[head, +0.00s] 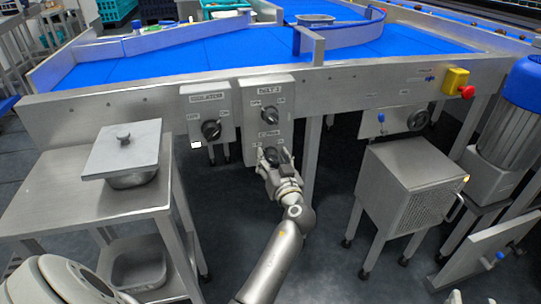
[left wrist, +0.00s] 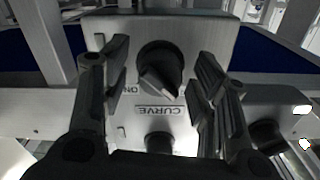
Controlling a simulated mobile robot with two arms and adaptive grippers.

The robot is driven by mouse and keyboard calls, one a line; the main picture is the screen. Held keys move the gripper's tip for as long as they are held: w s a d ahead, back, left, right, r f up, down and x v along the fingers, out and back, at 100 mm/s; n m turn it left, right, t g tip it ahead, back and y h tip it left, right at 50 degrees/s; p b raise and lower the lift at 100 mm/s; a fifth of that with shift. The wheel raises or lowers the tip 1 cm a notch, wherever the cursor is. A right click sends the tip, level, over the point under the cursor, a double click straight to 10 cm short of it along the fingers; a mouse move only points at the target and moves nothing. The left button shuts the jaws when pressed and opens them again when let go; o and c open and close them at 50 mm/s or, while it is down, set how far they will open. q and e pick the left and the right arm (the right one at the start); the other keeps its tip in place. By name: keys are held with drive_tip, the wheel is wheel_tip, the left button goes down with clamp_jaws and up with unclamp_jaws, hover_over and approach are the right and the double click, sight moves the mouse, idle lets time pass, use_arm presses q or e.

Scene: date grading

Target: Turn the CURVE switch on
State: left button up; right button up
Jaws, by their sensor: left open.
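The CURVE switch is a black rotary knob (left wrist: 160,70) on the lower part of a grey panel (head: 285,92). In the left wrist view its CURVE label (left wrist: 163,110) appears upside down, with ON at the left; the knob's pointer slants to the lower right, away from ON. In the head view the knob is mostly hidden by my left gripper (head: 272,157). That gripper is open, with one finger on each side of the knob in the left wrist view (left wrist: 160,80); I cannot tell whether they touch it.
The upper knob (head: 270,115) sits on the same panel, under a BELT 2 label. An ISOLATOR switch (head: 211,130) is on a box to the left. A red emergency button (head: 467,92) is at the right. A steel side table (head: 75,200) stands left; a vented cabinet (head: 410,185) stands right.

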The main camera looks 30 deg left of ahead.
use_arm(q)
drive_tip(key=shift+d, duration=0.1)
drive_tip(key=c, duration=1)
drive_tip(key=shift+c, duration=0.2)
